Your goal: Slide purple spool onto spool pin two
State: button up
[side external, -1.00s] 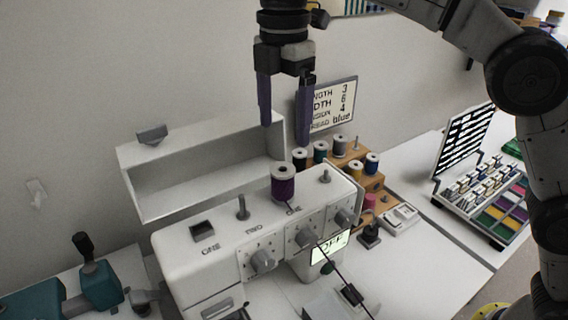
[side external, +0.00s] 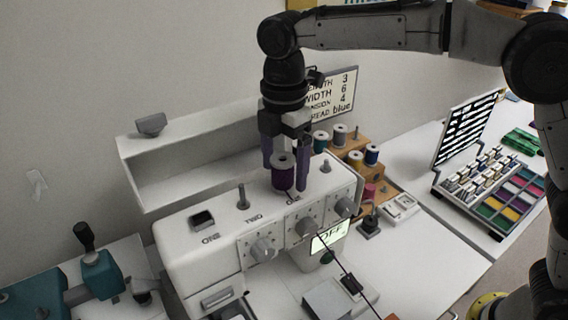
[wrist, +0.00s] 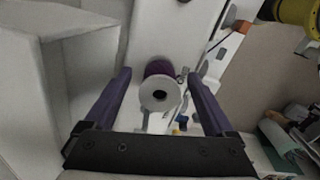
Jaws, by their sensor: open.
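The purple spool (side external: 283,179) has pale ends and stands upright on top of the white sewing machine (side external: 178,240), left of the bare right-hand pin (side external: 325,164). My gripper (side external: 286,172) points down with its purple fingers on either side of the spool. The wrist view shows the spool (wrist: 160,92) between the open fingers, with a gap on each side. A bare grey pin (side external: 242,197) stands behind the printed word TWO. Whether the spool sits on a pin is hidden.
A white open box (side external: 190,185) stands behind the machine. A wooden rack (side external: 377,190) with several spools is at the right. A word sign (side external: 333,95) stands behind my gripper. A black thread crosses the machine front. A tray of coloured compartments (side external: 487,205) is farther right.

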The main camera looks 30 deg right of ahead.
grip_shut()
dwell(0.7)
